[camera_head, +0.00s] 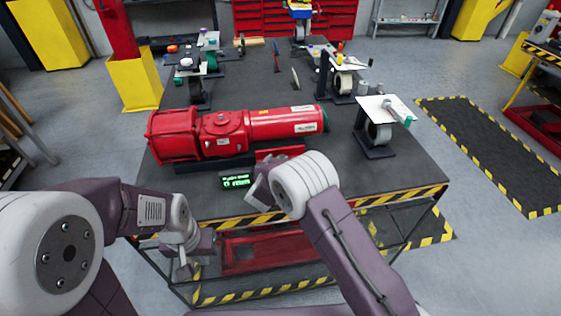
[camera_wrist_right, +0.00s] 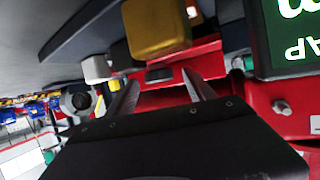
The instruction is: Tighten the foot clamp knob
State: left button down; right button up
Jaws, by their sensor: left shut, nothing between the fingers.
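The red valve actuator (camera_head: 235,133) lies across the near part of the dark workbench. My right gripper (camera_head: 258,190) is at its near side by the red foot part (camera_head: 280,153), mostly hidden by my wrist. In the right wrist view my right gripper's fingers (camera_wrist_right: 160,84) are apart, with red metal (camera_wrist_right: 165,97) beyond them and nothing clearly held. A yellow block (camera_wrist_right: 155,28) stands just past the fingertips. A dark round knob-like part (camera_wrist_right: 78,101) shows at left; I cannot tell whether it is the clamp knob. My left gripper (camera_head: 183,268) is shut and empty, low by the bench's front-left corner.
A stand with a white plate (camera_head: 378,125) is on the bench's right. Several other stands are farther back. The front-right bench top is clear.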

jog(key=shift+s, duration=0.1)
jog(key=v, duration=0.6)
jog(key=shift+s+a+b, duration=0.1)
jog(key=shift+s+b, duration=0.1)
jog(key=shift+b, duration=0.1)
jog(key=shift+b+v, duration=1)
jog(key=shift+b, duration=0.1)
jog(key=shift+s+r, duration=0.1)
jog(key=shift+s, duration=0.1)
jog(key=shift+r, duration=0.1)
